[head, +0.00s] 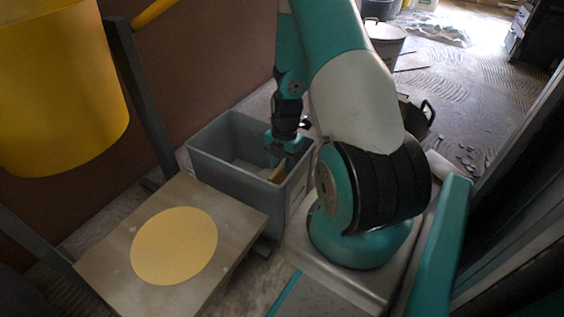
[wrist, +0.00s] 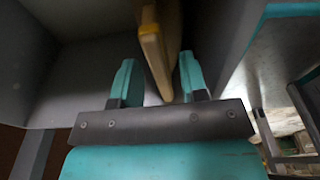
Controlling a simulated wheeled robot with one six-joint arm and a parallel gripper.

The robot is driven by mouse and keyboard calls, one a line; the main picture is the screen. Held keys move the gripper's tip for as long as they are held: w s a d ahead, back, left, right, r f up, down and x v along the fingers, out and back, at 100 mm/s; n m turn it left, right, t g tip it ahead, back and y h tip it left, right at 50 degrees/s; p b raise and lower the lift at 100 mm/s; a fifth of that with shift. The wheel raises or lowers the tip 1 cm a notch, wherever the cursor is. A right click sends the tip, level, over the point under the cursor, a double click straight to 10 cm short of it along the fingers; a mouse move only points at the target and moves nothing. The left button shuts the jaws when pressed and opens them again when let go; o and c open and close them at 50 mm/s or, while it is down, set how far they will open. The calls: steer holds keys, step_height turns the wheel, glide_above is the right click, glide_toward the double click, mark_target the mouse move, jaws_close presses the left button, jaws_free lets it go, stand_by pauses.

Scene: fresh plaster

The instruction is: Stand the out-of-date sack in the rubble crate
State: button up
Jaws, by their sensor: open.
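The grey rubble crate (head: 228,178) stands on the floor at the centre of the head view; its inner wall fills the left of the wrist view (wrist: 85,75). A narrow tan sack (head: 279,171) is at the crate's right side, partly hidden by my gripper. In the wrist view the sack (wrist: 157,50) shows edge-on between my fingers, with a yellowish end. My gripper (head: 284,153) reaches down into the crate; in the wrist view its teal fingers (wrist: 158,80) are open, one either side of the sack. The sack's bottom is hidden.
A wooden platform (head: 130,255) with a yellow disc (head: 173,246) lies in front of the crate. A large yellow container (head: 60,90) hangs at upper left beside a dark post (head: 141,95). Buckets (head: 384,40) and rubble (head: 467,156) lie on the floor behind my arm.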

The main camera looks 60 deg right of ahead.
step_height(320, 180, up, 12)
steer(key=d+p, duration=0.1)
steer(key=p, duration=0.6)
steer(key=shift+d, duration=0.25)
